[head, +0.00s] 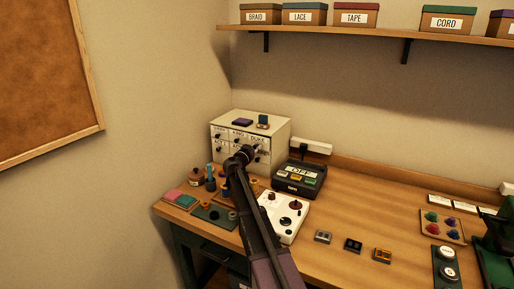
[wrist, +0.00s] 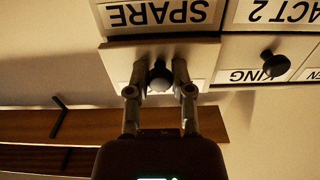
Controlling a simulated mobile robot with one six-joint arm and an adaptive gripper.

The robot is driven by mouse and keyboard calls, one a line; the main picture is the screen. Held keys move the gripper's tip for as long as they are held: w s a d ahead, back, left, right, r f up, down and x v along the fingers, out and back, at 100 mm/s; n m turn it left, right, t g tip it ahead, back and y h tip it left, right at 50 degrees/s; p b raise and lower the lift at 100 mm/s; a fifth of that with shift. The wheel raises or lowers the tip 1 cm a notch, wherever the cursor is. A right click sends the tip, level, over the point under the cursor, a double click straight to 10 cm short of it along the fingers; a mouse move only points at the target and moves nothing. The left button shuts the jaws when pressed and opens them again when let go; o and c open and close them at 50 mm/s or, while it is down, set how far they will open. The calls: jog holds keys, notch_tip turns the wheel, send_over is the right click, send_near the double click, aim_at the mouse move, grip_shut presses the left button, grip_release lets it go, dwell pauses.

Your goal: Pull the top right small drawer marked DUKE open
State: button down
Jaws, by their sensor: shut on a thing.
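The pale small-drawer cabinet (head: 277,130) stands at the back left of the table, against the wall. The wrist view is upside down and shows its fronts close up. My gripper (wrist: 160,78) has its fingers closed on the dark knob (wrist: 159,72) of the top right drawer, the DUKE drawer (wrist: 115,58). That drawer's label is mostly hidden behind the fingers in the wrist view. Its front seems to stand out from the KING drawer (wrist: 297,50) beside it; how far, I cannot tell. In the head view my gripper (head: 246,153) is at the cabinet front and hides part of it.
The SPARE drawer (wrist: 165,14) lies below the DUKE drawer. Spools and small items crowd the left. A purple and a blue item sit on top.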

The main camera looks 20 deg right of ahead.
jog(key=v, duration=1)
jog(key=shift+s+a, duration=0.2)
jog(key=shift+c, duration=2.4)
grip_release()
jog(key=shift+s, duration=0.1)
jog(key=v, duration=1.1)
jog(key=shift+s+a, duration=0.2)
jog(key=shift+a, duration=0.1)
jog(key=shift+s+f, duration=0.1)
